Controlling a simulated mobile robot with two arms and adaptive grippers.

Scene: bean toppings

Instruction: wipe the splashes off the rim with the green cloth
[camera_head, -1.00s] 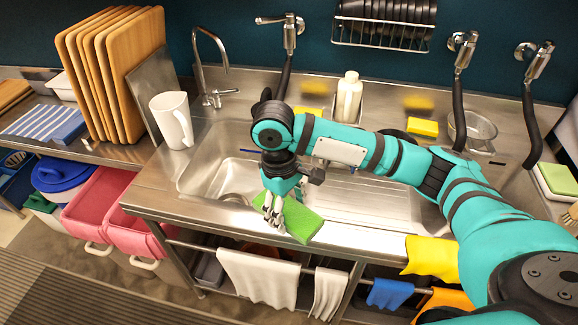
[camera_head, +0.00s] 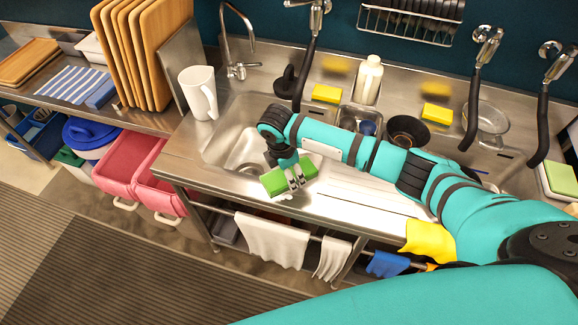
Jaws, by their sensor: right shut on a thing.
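My right gripper (camera_head: 294,180) reaches over the sink, pointing down, and is shut on the green cloth (camera_head: 273,183). Green shows on both sides of its fingers. The cloth is at the front rim (camera_head: 222,182) of the steel sink, beside the basin (camera_head: 228,143). I cannot tell whether it touches the rim or hangs just above it. My left gripper is not in view.
A white jug (camera_head: 199,92) stands left of the basin. A white bottle (camera_head: 368,80), yellow sponges (camera_head: 326,93) and a dark bowl (camera_head: 407,131) are behind my arm. White towels (camera_head: 272,240) and a yellow cloth (camera_head: 428,240) hang in front. Pink bins (camera_head: 128,163) are at the left.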

